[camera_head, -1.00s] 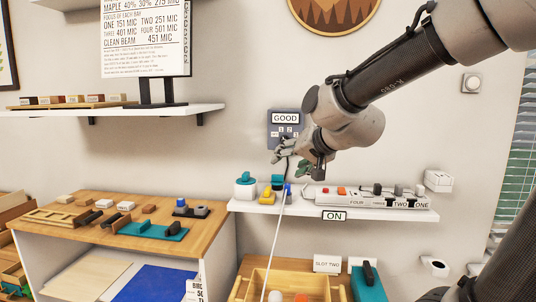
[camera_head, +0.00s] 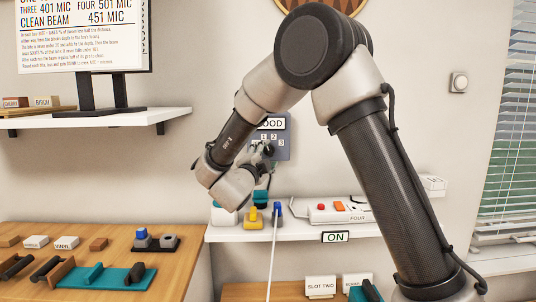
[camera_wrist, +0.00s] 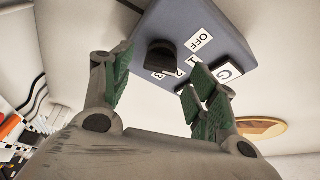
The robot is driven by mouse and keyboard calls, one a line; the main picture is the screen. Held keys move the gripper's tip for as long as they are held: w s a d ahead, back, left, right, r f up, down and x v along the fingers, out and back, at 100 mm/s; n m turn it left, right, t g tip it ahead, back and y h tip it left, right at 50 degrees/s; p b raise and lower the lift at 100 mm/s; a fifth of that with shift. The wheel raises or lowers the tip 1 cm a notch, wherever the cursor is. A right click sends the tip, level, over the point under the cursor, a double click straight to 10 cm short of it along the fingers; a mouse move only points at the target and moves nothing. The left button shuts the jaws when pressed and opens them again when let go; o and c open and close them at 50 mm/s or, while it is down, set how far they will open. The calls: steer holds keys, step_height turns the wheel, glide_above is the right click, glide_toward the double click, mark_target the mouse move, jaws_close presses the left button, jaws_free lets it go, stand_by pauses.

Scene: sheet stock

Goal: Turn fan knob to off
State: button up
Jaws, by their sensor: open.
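The fan knob (camera_wrist: 161,54) is a dark knob on a blue-grey wall panel (camera_wrist: 222,28). Labels OFF, 1, 2 and 3 are set around part of it, and I cannot tell which one it points to. In the head view the panel (camera_head: 284,151) is on the wall, partly covered by my arm. My gripper (camera_wrist: 158,88) is open and empty, with green-padded fingers. In the wrist view the knob shows beyond and between the fingertips, apart from them. In the head view my gripper (camera_head: 263,156) is in front of the panel's left side.
A white shelf (camera_head: 230,236) below the panel holds a yellow-based item (camera_head: 251,217), a blue-topped item (camera_head: 278,209) and a white switch box (camera_head: 326,213). A wooden bench (camera_head: 95,240) at lower left holds blocks and a teal tray. A white stick stands in front.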

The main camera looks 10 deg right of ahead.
mark_target(269, 153)
steer(key=shift+x, duration=1.5)
steer(key=c, duration=1)
steer(key=shift+n, duration=0.4)
steer(key=n+t, duration=0.1)
steer(key=n, duration=0.3)
steer(key=shift+d+f+t+y, duration=0.1)
steer(key=shift+f+t+y, duration=0.05)
steer(key=shift+t+y, duration=0.2)
steer(key=shift+n+t+y, duration=0.35)
steer(key=shift+n+t, duration=0.15)
steer(key=shift+n, duration=0.7)
steer(key=shift+n+t+y, duration=0.3)
steer(key=shift+n+t, duration=0.15)
steer(key=shift+n, duration=0.75)
